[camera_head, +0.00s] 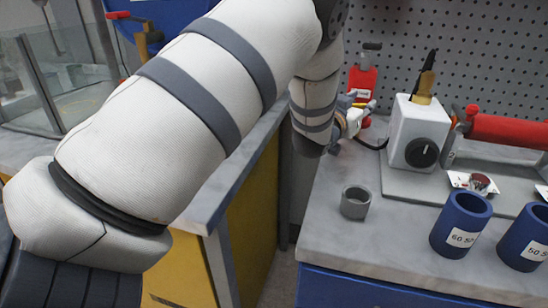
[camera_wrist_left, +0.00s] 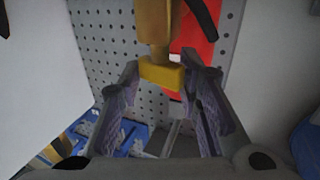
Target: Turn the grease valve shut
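My left arm crosses the head view, and its gripper (camera_head: 345,120) is small and partly hidden by the wrist, left of a white box (camera_head: 418,135). In the left wrist view, my left gripper (camera_wrist_left: 163,82) is open, with its fingers on either side of a yellow brass fitting (camera_wrist_left: 160,72) with a black lever (camera_wrist_left: 203,18). I cannot tell whether they touch. A brass fitting with a black lever (camera_head: 425,85) stands on the white box. A brass valve with a red lever (camera_head: 148,33) shows at the upper left. Which is the grease valve is unclear. My right gripper is out of view.
A perforated board (camera_head: 480,60) stands behind the grey bench. A red roller (camera_head: 505,130), a grey ring (camera_head: 355,202) and blue cylinders (camera_head: 461,223) are on the right. A red part (camera_head: 362,80) stands behind my gripper.

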